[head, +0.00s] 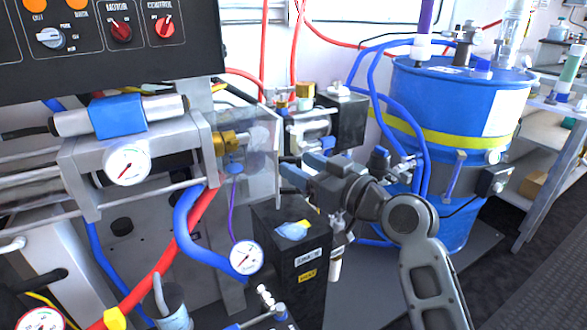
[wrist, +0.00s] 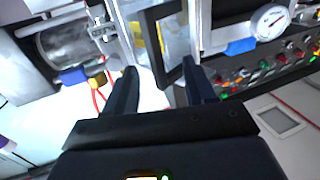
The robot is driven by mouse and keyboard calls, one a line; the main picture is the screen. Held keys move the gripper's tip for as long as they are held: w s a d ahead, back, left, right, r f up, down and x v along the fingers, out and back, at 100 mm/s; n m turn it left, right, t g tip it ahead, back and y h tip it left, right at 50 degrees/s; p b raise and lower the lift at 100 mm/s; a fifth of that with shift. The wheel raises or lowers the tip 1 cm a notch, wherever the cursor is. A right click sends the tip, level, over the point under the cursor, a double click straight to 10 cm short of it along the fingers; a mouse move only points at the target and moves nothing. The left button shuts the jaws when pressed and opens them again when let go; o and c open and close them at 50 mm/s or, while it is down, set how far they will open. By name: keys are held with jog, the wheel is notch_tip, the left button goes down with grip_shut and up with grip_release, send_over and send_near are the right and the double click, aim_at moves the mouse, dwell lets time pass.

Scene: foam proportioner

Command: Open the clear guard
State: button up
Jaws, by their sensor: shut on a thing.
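The clear guard (head: 262,150) is a see-through panel standing upright beside the brass fitting at the right end of the metal frame. Its outer edge faces my arm. My gripper (head: 293,168) reaches in from the right, with its fingers at that edge, shut on the guard. In the wrist view, my gripper's two dark fingers (wrist: 158,78) stand a little apart. The dark-edged clear guard (wrist: 177,48) shows at and between their tips. The exact contact is partly hidden by the fingers.
A black box (head: 290,255) stands below my gripper, with a gauge (head: 245,257) at its left. A blue drum (head: 455,130) with blue hoses stands behind my arm. The control panel (head: 110,35) overhangs at upper left. Open floor shows at lower right.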

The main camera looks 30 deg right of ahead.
jog(key=s+d+b, duration=0.1)
jog(key=s+d, duration=0.3)
jog(key=shift+s+d, duration=0.2)
jog(key=shift+s, duration=0.05)
dwell(0.5)
jog(key=shift+f+b, duration=0.1)
jog(key=shift+b, duration=0.3)
jog(key=shift+s, duration=0.1)
jog(key=v, duration=0.7)
jog(key=shift+s, duration=0.3)
